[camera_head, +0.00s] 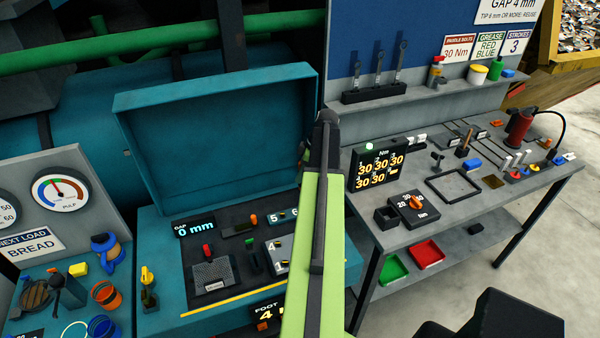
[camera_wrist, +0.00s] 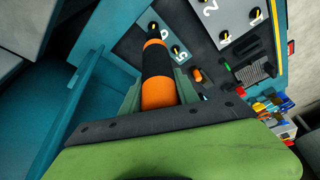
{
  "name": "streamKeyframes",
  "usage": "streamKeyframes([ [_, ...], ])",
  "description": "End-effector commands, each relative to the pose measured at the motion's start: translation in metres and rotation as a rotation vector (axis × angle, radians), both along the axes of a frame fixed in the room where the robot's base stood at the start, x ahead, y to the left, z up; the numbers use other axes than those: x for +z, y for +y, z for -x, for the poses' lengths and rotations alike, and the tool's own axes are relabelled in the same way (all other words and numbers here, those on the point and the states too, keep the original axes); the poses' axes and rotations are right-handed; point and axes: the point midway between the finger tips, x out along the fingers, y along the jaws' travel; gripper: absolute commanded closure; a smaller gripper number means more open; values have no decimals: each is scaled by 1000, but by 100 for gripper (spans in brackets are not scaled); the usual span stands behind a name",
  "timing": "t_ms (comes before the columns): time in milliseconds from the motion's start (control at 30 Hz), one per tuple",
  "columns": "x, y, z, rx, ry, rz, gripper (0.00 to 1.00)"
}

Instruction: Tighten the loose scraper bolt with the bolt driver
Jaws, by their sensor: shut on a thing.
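The bolt driver (camera_wrist: 159,75) has an orange and black banded handle. My gripper (camera_wrist: 158,88) is shut on it in the wrist view. The driver's far end points at a white plate marked 5 (camera_wrist: 180,58), close to a bolt (camera_wrist: 153,27); I cannot tell whether they touch. Another bolt (camera_wrist: 175,50) shows on that plate. Further plates marked 2 (camera_wrist: 211,10) and 1 lie to the right. In the head view my gripper (camera_head: 322,130) is in front of the open teal machine, and my arm hides part of the plates (camera_head: 279,250). I cannot tell which bolt is loose.
The raised teal lid (camera_head: 215,120) stands behind the bolt panel. On the grey bench (camera_head: 470,215) at right are a Nm display (camera_head: 378,165), showing several 30s, and a torque dial box (camera_head: 413,207). A gauge board (camera_head: 60,190) stands at left.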

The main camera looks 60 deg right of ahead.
Motion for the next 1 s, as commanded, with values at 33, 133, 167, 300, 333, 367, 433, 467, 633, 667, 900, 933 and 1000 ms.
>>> streamKeyframes([
  [33,-11,0,0,0,-1,0,100],
  [133,-22,0,-1,1,-1,0,100],
  [167,-26,0,-1,1,-1,0,100],
  [300,-38,1,-1,1,-1,0,100],
  [333,-39,1,-1,1,-1,0,100],
  [367,-40,1,-1,1,-1,0,100],
  [433,-42,1,-1,2,-1,-1,100],
  [467,-42,1,-1,2,-1,-1,100],
  [633,-40,1,-2,2,-1,-1,100],
  [667,-40,1,-2,2,-1,-1,100],
  [900,-40,2,-2,3,-1,0,100],
  [933,-40,2,-2,3,-1,0,100],
  [1000,-40,2,-2,3,-1,0,100],
])
